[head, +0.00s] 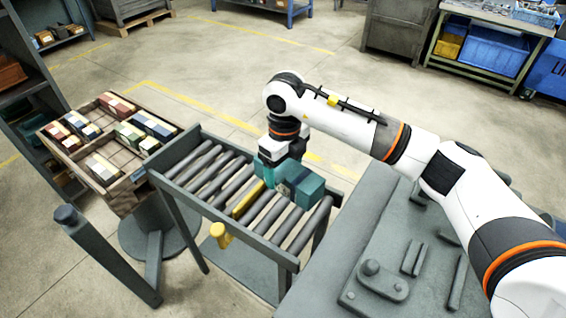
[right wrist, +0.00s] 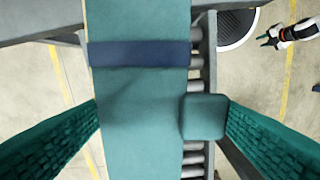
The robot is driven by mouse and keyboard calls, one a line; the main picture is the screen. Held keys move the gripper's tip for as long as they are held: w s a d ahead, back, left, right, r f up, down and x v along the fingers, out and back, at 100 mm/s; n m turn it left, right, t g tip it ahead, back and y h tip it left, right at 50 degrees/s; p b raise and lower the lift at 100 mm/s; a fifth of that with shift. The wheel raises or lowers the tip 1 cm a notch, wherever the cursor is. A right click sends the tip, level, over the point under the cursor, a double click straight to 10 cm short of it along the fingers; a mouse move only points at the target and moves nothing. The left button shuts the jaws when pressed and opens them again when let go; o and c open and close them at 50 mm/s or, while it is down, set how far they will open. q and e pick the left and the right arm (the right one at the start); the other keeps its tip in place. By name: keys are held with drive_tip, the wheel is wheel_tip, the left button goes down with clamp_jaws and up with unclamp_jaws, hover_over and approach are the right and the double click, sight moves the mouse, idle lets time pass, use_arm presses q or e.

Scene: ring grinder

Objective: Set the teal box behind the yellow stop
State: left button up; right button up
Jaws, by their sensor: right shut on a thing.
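The teal box (head: 306,190) with a navy band (right wrist: 140,54) is over the right part of the roller conveyor, to the right of the yellow stop (head: 246,202). My right gripper (head: 277,176) is shut on the box from above, with a finger on each side in the right wrist view (right wrist: 162,125). A small teal block (right wrist: 204,117) on the box's side lies by the right finger. I cannot tell whether the box touches the rollers. The yellow stop is a bar across the rollers with a yellow handle (head: 221,236) at the near rail. My left gripper (right wrist: 268,40) shows small in the right wrist view; its opening is unclear.
The conveyor's grey rail (head: 225,215) runs along its near side. Left of the stop, the rollers (head: 205,175) are clear. A wooden crate (head: 128,190) of coloured blocks stands at the left. A grey bench (head: 335,275) with fixtures is at the front right.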

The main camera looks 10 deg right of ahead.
sight(285, 194)
drive_tip(key=shift+f, duration=0.25)
drive_tip(key=shift+s+d+f+b, duration=0.1)
drive_tip(key=shift+f+b, duration=0.3)
drive_tip(key=shift+f, duration=0.1)
wheel_tip(285, 194, down, 3)
drive_tip(key=shift+f+b, duration=0.15)
drive_tip(key=shift+b, duration=0.65)
wheel_tip(285, 194, down, 3)
drive_tip(key=b, duration=0.2)
drive_tip(key=shift+f+b, duration=0.2)
drive_tip(key=shift+b, duration=0.1)
use_arm(q)
drive_tip(key=shift+s+d+f+b, duration=0.1)
drive_tip(key=shift+d+f+b, duration=0.15)
drive_tip(key=shift+f, duration=1.25)
drive_tip(key=shift+s+d+f+b, duration=0.1)
drive_tip(key=shift+f+b, duration=0.1)
drive_tip(key=shift+f, duration=1.25)
use_arm(e)
drive_tip(key=shift+f, duration=0.55)
use_arm(q)
drive_tip(key=shift+f+b, duration=0.35)
use_arm(e)
drive_tip(key=shift+f, duration=0.35)
drive_tip(key=o, duration=1.2)
use_arm(q)
drive_tip(key=shift+r, duration=0.15)
use_arm(e)
drive_tip(key=shift+r, duration=0.15)
